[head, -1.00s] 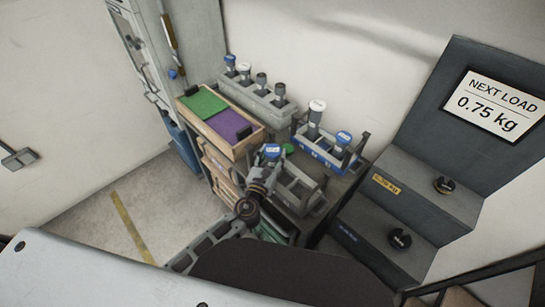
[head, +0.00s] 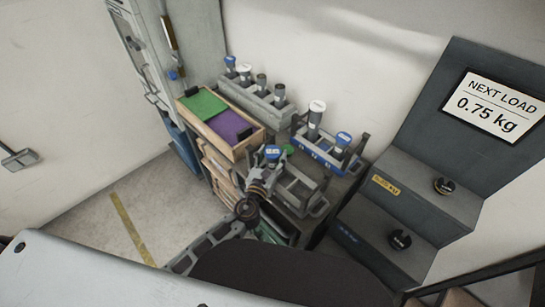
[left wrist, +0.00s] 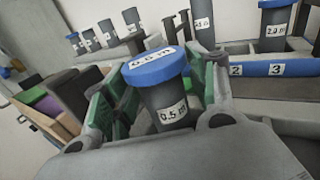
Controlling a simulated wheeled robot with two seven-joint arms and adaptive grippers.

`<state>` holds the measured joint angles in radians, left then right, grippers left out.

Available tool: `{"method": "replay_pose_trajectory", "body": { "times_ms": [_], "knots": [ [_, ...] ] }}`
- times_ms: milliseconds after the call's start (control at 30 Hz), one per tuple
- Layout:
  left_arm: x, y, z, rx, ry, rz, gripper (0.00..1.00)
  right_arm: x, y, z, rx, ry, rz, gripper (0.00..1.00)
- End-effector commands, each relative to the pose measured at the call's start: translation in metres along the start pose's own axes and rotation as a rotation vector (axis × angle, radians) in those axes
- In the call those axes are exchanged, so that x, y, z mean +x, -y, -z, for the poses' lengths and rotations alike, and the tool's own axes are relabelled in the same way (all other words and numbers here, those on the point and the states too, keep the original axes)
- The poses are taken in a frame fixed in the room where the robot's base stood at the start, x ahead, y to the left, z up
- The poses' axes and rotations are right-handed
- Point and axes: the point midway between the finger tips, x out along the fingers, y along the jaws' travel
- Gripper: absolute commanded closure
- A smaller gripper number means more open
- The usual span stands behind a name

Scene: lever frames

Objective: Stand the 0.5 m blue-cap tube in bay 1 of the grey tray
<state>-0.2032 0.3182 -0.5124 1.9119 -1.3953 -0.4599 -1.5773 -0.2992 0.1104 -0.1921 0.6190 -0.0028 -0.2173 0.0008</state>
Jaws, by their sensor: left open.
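The blue-cap tube (head: 272,153), dark grey with a 0.5 m label, stands near upright at the left end of the grey tray (head: 318,206). In the left wrist view the tube (left wrist: 165,104) is between the green-padded fingers of my left gripper (left wrist: 152,92). That gripper (head: 265,172) is open around the tube in the head view. The tube's foot is hidden, so I cannot tell if it rests on the bay floor. The tray's other bays look empty. My right gripper is not in view.
A blue rack (head: 318,157) with a white-cap tube and a blue-cap tube stands behind the tray. A grey rack (head: 265,105) with several tubes is at the back. A wooden box (head: 245,146) with green and purple panels is left. Dark stepped blocks (head: 410,195) stand right.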

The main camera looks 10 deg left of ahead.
Motion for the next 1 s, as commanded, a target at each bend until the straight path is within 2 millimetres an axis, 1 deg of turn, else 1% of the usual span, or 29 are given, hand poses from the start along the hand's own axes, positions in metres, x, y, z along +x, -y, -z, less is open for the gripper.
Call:
{"method": "replay_pose_trajectory", "body": {
  "times_ms": [167, 633, 767, 1000],
  "knots": [
    [-0.014, 0.0, 0.002, 0.0, -0.002, 0.0, 0.42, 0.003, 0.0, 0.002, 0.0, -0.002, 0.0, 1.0],
    [-0.059, 0.0, 0.002, 0.0, -0.003, 0.001, 0.42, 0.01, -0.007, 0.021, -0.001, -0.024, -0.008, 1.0],
    [-0.072, 0.0, 0.003, 0.001, -0.002, 0.001, 0.42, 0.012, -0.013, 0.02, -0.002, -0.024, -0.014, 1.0],
    [-0.095, 0.0, 0.002, 0.0, -0.002, 0.001, 0.42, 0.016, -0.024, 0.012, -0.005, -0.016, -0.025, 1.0]
  ]
}}
